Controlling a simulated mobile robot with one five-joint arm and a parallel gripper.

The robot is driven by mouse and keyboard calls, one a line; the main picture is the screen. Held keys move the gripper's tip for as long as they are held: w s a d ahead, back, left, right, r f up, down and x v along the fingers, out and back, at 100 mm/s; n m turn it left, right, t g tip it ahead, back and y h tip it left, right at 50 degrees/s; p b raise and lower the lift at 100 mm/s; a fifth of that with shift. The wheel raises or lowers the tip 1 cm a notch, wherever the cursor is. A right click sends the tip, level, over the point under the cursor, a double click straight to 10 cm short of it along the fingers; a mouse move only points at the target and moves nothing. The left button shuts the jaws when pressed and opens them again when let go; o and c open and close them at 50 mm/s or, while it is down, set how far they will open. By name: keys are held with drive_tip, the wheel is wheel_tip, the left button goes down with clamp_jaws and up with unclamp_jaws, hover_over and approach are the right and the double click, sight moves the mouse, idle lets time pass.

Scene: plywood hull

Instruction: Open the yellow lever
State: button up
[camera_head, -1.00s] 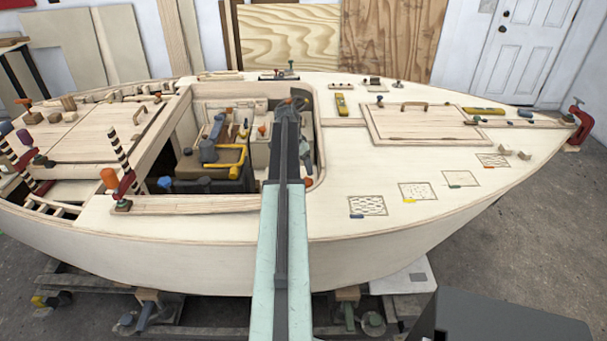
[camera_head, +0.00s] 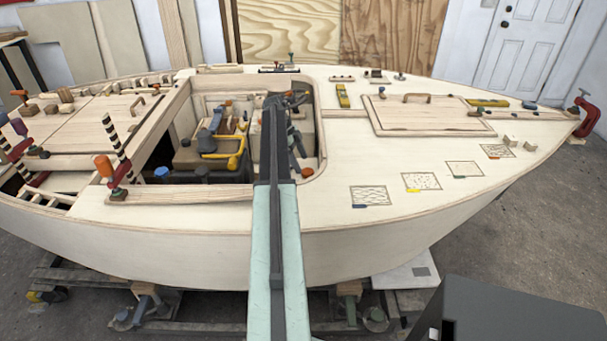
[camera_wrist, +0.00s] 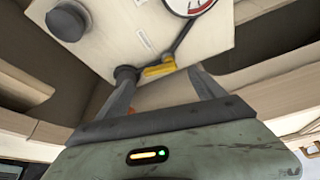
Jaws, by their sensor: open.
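A small yellow lever (camera_wrist: 158,69) shows in the wrist view, on a pale panel (camera_wrist: 120,30) beside a dark fitting and below a gauge. My gripper (camera_wrist: 163,82) is open, with its two fingers spread to either side of the lever in the picture. Nothing is held between them, and I cannot tell how far the lever is from the fingertips. In the head view my gripper (camera_head: 288,98) is inside the hull's cockpit opening, near its far edge. The lever cannot be made out in the head view, where my arm covers part of the opening.
A round gauge (camera_wrist: 188,4) and a dark knob (camera_wrist: 67,22) are on the panel near the fingers. In the head view a yellow bent bar (camera_head: 236,160) lies left of my arm. The wooden opening rim (camera_head: 319,150) is close on the right.

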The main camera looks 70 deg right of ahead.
drive_tip(key=b+x, duration=0.2)
drive_tip(key=x, duration=0.2)
drive_tip(key=shift+w+f+b, duration=0.1)
drive_tip(key=shift+f+b, duration=0.05)
drive_tip(key=shift+b, duration=0.15)
drive_tip(key=shift+c, duration=0.4)
